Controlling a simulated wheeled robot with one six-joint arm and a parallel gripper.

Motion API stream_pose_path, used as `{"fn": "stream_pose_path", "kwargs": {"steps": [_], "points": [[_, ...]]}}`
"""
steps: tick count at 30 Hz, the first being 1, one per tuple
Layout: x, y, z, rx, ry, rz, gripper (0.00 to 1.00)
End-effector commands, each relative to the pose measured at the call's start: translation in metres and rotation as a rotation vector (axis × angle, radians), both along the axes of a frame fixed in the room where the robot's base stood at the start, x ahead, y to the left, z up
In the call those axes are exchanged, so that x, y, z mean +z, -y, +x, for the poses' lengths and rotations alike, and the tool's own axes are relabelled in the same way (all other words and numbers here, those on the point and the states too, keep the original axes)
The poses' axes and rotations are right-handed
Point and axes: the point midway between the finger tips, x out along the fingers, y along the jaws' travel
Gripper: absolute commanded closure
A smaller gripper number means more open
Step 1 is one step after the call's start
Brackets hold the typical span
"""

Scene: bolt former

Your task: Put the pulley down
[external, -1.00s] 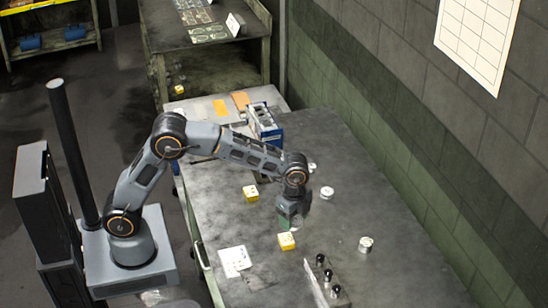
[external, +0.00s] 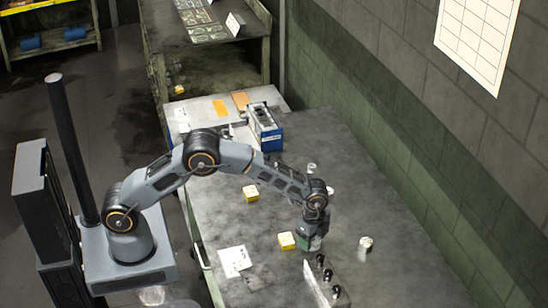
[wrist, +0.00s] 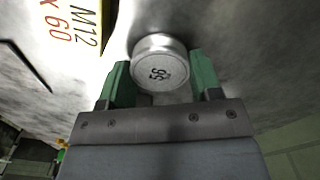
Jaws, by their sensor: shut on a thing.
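The pulley (wrist: 162,66) is a short round silver piece with a two-digit number on its face. In the wrist view it sits between the green fingers of my gripper (wrist: 161,78), which is shut on it. In the external view my gripper (external: 312,243) is low over the workbench (external: 400,275), just right of a yellow box (external: 286,241). The pulley is mostly hidden there by the gripper. I cannot tell whether it touches the bench.
A yellow box marked M12 x 60 (wrist: 75,25) is close by in the wrist view. A rack with black knobs (external: 326,272) stands just in front of the gripper. A silver cylinder (external: 366,242) is to the right. Papers (external: 235,259) lie left. The bench's front right is clear.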

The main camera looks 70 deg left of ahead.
Motion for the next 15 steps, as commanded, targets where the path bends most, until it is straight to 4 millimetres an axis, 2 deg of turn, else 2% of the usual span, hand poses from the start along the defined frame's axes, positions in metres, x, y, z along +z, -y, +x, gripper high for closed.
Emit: {"fn": "stream_pose_path", "kwargs": {"steps": [10, 11, 15], "points": [[-0.0037, 0.0001, 0.0002, 0.0, 0.001, 0.0, 0.69], [-0.0038, 0.0001, 0.0, 0.0, 0.0, 0.0, 0.41], [-0.0028, 0.0, 0.0, 0.0, 0.0, 0.0, 0.27]]}}
